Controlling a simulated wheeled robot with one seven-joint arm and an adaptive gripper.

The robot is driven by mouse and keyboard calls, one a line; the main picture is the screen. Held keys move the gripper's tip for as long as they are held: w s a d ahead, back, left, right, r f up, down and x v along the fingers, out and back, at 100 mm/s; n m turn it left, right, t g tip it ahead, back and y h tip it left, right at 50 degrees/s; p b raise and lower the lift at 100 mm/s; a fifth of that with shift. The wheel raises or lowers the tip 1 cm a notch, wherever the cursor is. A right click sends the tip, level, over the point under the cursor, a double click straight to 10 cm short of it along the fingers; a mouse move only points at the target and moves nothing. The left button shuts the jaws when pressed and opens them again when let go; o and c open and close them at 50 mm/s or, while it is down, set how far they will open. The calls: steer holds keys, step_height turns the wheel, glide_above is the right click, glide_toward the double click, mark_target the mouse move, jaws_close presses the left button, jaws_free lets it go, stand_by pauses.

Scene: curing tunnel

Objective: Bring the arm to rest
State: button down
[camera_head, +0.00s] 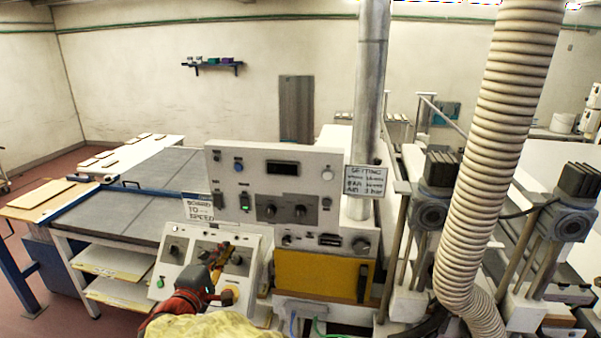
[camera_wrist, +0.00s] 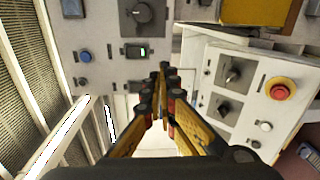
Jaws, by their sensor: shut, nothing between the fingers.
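My gripper (camera_head: 222,258) is in front of the sloped lower control panel (camera_head: 181,248) in the head view, reaching up from the bottom. In the wrist view my gripper (camera_wrist: 163,72) has its yellow fingers closed together at the tips, with nothing between them. The upright upper panel (camera_head: 247,165) with a dark display and knobs stands behind it. In the wrist view the fingertips lie over the gap beside the upper panel (camera_wrist: 100,35) and the lower panel (camera_wrist: 255,90). A red button (camera_wrist: 280,91) shows there. I cannot tell whether the fingertips touch a panel.
A large ribbed hose (camera_head: 500,140) and a metal pipe (camera_head: 369,90) stand right of the panels. Motor units (camera_head: 438,190) stand near the hose. A grey-topped table (camera_head: 130,205) is at the left. Red floor (camera_head: 100,325) shows at the lower left.

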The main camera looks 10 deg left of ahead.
steer(key=s+d+f+g+h, duration=0.2)
steer(key=s+d+f+g, duration=0.3)
steer(key=d+f, duration=0.4)
steer(key=s+d+f+m+g+h+b, duration=0.1)
steer(key=s+d+f+m+g, duration=0.1)
steer(key=s+d+g, duration=0.3)
steer(key=s+d+f+m+h, duration=0.1)
steer(key=s+d+f+m, duration=0.15)
steer(key=d, duration=0.55)
steer(key=s+d+r+m+y+b, duration=0.2)
steer(key=s+d+m, duration=0.4)
steer(key=s+d, duration=0.3)
steer(key=s+d+r+m+g+y+b, duration=0.1)
steer(key=s+d+r+m+y+b, duration=0.1)
steer(key=s+d+m, duration=0.5)
steer(key=s+d+y+b, duration=0.1)
steer(key=s+d+b, duration=0.1)
steer(key=d, duration=0.5)
steer(key=shift+s+d+g+b, duration=0.3)
steer(key=shift+s, duration=0.45)
